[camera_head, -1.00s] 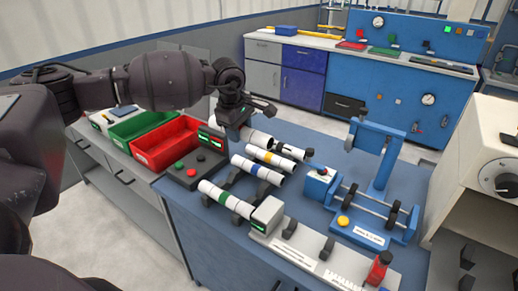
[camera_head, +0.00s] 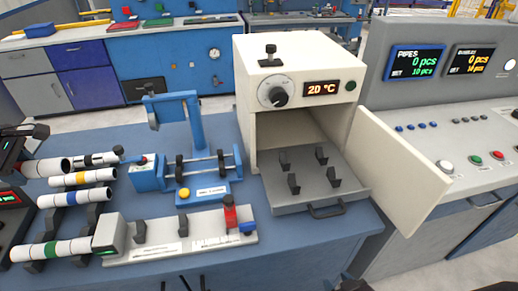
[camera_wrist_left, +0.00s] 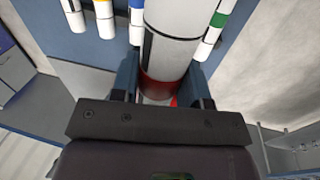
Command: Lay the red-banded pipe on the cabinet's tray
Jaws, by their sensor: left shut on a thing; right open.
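The red-banded pipe (camera_wrist_left: 160,60) is white, and in the left wrist view its red band sits between the fingers of my left gripper (camera_wrist_left: 160,85), which is shut on it.
Yellow-banded (camera_head: 82,178), blue-banded (camera_head: 75,197) and green-banded (camera_head: 52,250) pipes lie on black holders. A blue fixture (camera_head: 190,150) and a grey measuring bench (camera_head: 180,237) stand between rack and cabinet. The open door (camera_head: 405,165) juts out right of the tray.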

